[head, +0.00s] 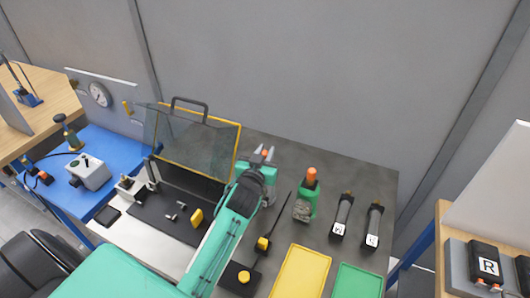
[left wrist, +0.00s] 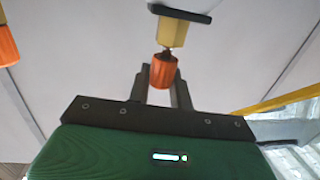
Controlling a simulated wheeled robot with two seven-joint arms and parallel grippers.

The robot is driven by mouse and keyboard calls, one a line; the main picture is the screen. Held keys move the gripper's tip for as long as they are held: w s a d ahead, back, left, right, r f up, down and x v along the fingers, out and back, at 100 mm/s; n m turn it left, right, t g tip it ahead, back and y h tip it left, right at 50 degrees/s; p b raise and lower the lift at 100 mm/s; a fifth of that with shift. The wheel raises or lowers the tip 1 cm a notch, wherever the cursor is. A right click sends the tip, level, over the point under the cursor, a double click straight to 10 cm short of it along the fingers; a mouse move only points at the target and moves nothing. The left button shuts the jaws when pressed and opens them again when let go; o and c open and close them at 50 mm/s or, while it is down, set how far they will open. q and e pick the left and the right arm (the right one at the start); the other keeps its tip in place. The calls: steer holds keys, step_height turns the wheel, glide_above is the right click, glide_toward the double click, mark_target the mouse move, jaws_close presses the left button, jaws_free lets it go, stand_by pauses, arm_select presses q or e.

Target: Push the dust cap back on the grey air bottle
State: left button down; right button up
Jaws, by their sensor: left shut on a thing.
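My left gripper (head: 264,154) is shut on a small orange dust cap (left wrist: 163,72), above the back of the grey bench. In the left wrist view, the cap sits between the fingertips, right at a dark threaded stub under a brass valve fitting (left wrist: 172,31) with a black bar across it. Part of the stub still shows between brass and cap; I cannot tell whether the cap touches it. The grey air bottle's body is not clearly visible; my gripper and arm cover that area in the head view. My right gripper is not in view.
A green bottle with an orange top (head: 305,196) stands close right of my gripper. Two black cylinders (head: 342,216) lie further right. A clear-sided guard (head: 190,138) stands open at left. Yellow (head: 301,272) and green (head: 357,281) trays lie in front.

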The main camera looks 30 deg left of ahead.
arm_select(q)
steer(key=shift+f+b, duration=0.35)
steer(key=shift+f, duration=0.3)
steer(key=c, duration=1.2)
jaws_free()
steer(key=shift+o, duration=0.2)
steer(key=shift+s, duration=0.1)
steer(key=shift+s, duration=0.2)
steer(key=b+v, duration=0.4)
steer(key=v, duration=0.9)
